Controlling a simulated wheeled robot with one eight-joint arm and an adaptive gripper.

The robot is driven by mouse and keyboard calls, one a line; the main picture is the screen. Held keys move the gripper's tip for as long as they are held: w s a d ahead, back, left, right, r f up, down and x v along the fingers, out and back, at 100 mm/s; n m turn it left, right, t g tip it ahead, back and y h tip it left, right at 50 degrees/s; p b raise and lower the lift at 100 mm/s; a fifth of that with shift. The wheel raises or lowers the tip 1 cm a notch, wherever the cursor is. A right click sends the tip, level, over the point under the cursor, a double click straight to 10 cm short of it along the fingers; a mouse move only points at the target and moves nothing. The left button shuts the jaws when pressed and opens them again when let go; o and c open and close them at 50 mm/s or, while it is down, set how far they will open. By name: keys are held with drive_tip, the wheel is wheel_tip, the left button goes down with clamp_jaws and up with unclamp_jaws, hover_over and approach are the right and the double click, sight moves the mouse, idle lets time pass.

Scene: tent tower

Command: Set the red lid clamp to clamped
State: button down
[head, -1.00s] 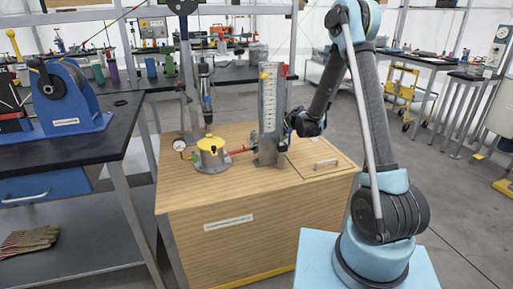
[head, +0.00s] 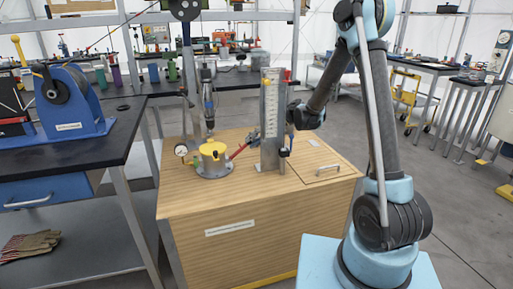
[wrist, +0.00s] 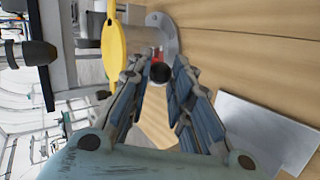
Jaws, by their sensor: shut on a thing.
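The red lid clamp (head: 238,152) is a bar beside the round grey pot with a yellow lid (head: 212,149) on the wooden cabinet. The bar slopes up to the right, away from the pot. My gripper (head: 252,142) reaches past the metal column to the bar's raised outer end; the column hides part of it. In the wrist view my gripper (wrist: 160,76) has its fingers closed around the dark round end of the bar (wrist: 160,72). The yellow lid (wrist: 114,50) shows just beyond. Most of the bar is hidden in that view.
A tall metal column with a scale (head: 268,115) stands close to my gripper. A gauge (head: 181,150) is left of the pot, and a hanging tool (head: 208,100) is behind it.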

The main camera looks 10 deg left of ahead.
sight(246, 145)
drive_tip(key=shift+s+a+r, duration=0.55)
drive_tip(key=shift+a+r, duration=0.2)
drive_tip(key=shift+r, duration=0.05)
drive_tip(key=shift+s+a+r, duration=0.5)
drive_tip(key=shift+a+r, duration=0.25)
drive_tip(key=c, duration=1.5)
unclamp_jaws()
drive_tip(key=shift+o, duration=0.2)
